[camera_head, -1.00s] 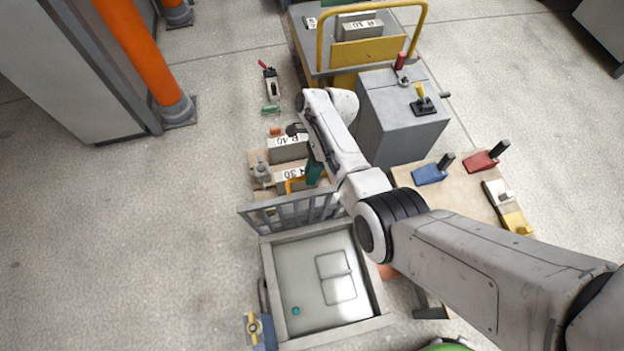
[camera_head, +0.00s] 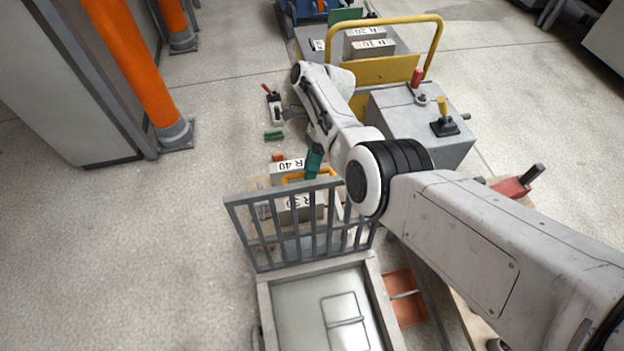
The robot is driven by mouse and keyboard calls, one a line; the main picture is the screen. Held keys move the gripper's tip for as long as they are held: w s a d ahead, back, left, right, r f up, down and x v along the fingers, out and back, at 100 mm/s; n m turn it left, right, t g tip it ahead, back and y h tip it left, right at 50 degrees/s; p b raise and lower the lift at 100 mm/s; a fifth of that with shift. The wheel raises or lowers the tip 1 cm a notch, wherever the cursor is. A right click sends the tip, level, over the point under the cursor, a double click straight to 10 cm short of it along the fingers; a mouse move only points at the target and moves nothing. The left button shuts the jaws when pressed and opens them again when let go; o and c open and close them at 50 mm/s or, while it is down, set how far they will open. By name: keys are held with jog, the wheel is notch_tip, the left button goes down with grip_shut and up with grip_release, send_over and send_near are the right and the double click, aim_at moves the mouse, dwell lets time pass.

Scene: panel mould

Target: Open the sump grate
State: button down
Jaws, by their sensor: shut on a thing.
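The sump grate (camera_head: 264,236) is a grey barred panel. It stands raised along the far edge of the pale sump frame (camera_head: 266,300), leaning away from the opening. The opening shows a light floor with a rectangular outline.
Blocks marked R 40 (camera_head: 288,170) and R 30 (camera_head: 297,206) lie behind the grate. A grey cabinet with levers (camera_head: 410,118) and a yellow-railed cart (camera_head: 385,78) stand beyond. An orange post (camera_head: 137,65) stands left. The left floor is clear.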

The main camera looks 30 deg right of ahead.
jog(key=shift+w+d+f+g+b, duration=0.2)
jog(key=shift+w+f+g+b, duration=0.15)
jog(key=shift+f+b, duration=0.45)
jog(key=shift+r, duration=0.2)
jog(key=c, duration=1.3)
grip_release()
jog(key=shift+w, duration=0.1)
jog(key=shift+o, duration=1)
jog(key=shift+r, duration=0.15)
jog(key=shift+w, duration=0.1)
